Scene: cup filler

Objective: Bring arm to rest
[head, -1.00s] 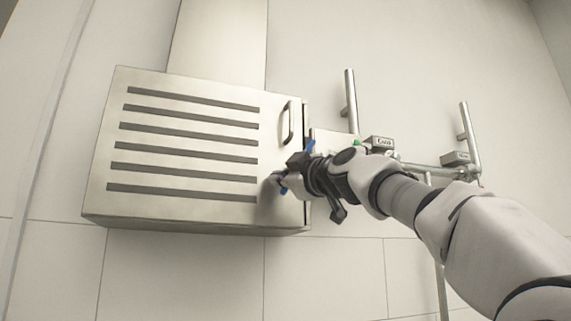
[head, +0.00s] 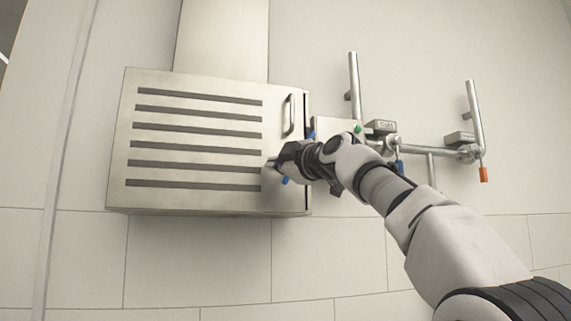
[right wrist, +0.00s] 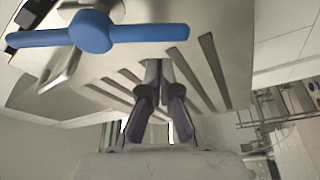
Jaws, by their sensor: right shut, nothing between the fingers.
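My right arm reaches in from the lower right in the head view. Its gripper (head: 270,163) is shut and empty in front of the lower right part of a metal cabinet (head: 195,195). In the right wrist view the fingers (right wrist: 158,68) are together, pointing towards the slotted cabinet front (right wrist: 220,30). Whether the tips touch it I cannot tell. A blue winged handle (right wrist: 95,32) is close to the camera there; in the head view only its ends show around the gripper. My left gripper is not in view.
The cabinet has an upright grip handle (head: 289,115). Right of it, wall pipes (head: 355,90) carry small labelled boxes (head: 381,127), a blue lever (head: 400,166) and an orange-tipped lever (head: 483,174). The wall below the cabinet (head: 190,260) is clear.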

